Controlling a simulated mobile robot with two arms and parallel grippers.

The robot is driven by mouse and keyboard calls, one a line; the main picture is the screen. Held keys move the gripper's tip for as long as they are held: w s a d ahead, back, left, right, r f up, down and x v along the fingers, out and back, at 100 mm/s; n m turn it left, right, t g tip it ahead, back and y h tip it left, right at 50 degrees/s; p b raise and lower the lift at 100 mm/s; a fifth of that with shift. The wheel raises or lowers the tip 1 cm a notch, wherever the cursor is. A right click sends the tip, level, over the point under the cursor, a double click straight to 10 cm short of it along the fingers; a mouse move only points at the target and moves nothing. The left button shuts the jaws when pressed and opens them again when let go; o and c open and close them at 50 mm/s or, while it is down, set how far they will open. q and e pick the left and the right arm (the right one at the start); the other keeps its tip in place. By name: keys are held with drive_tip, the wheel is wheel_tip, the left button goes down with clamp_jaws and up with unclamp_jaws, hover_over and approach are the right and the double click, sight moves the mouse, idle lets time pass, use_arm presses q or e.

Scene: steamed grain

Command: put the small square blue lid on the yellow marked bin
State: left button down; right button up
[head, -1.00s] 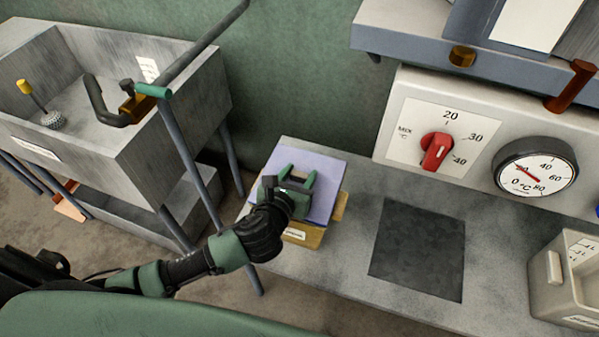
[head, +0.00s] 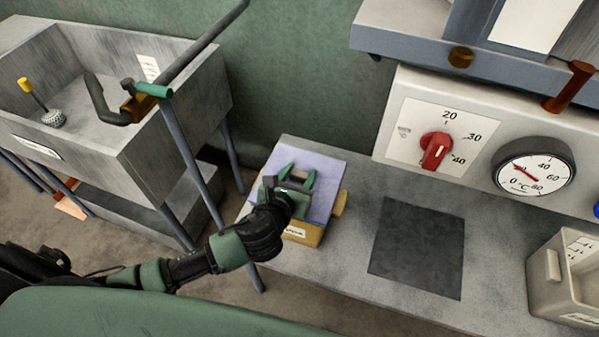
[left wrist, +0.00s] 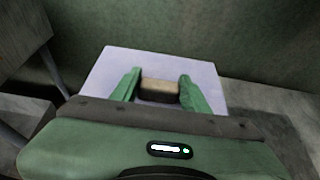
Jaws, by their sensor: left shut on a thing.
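The blue lid (head: 325,184) is a flat, pale violet-blue square in the head view. It lies over the top of the yellow bin (head: 307,233), whose front with a white label shows below it. My left gripper (head: 291,182) is over the lid, and its green fingers are shut on the lid's handle. The left wrist view shows the lid (left wrist: 205,77) and the brown and dark handle (left wrist: 159,90) between the two fingers (left wrist: 158,86). I cannot tell whether the lid is fully seated, as the arm hides part of the near edge. My right gripper is not in view.
The bin stands at the left end of a grey counter (head: 330,270). A dark square plate (head: 417,248) lies to its right, and a pale bin (head: 568,277) stands at far right. A sink (head: 150,155) is at left. A dial panel (head: 445,135) rises behind.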

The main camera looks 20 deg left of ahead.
use_arm(q)
drive_tip(key=shift+f, duration=0.4)
idle(0.3)
drive_tip(key=c, duration=0.6)
unclamp_jaws()
drive_tip(key=shift+c, duration=0.2)
drive_tip(key=shift+f, duration=0.1)
drive_tip(key=shift+s, duration=0.1)
drive_tip(key=v, duration=0.7)
drive_tip(key=shift+s+r, duration=0.25)
drive_tip(key=shift+s, duration=0.05)
